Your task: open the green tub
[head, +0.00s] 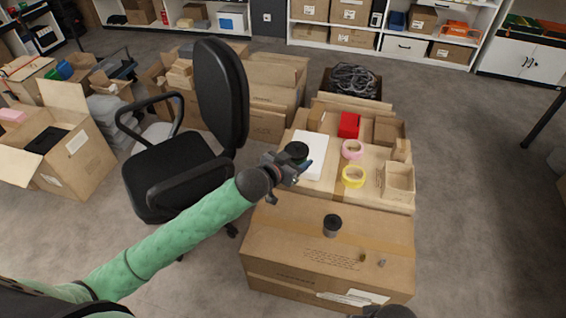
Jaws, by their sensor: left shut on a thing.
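A small dark, slightly greenish round-topped tub (297,150) shows at the tip of my left gripper (291,169), over the white sheet on the far carton. It looks like the green tub, with its round top facing up. My left gripper is shut on it, and the fingers hide its lower part. I cannot tell whether its lid is on. A dark piece of what seems to be my right arm (386,312) shows at the bottom edge; its fingers are not visible.
A dark grey cup with a black top (333,225) stands on the near closed carton (280,238). Behind it lie a yellow tape roll (354,177), a pink roll (353,150), a red box (349,125) and a small open box (398,180). A black office chair (172,172) stands at left.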

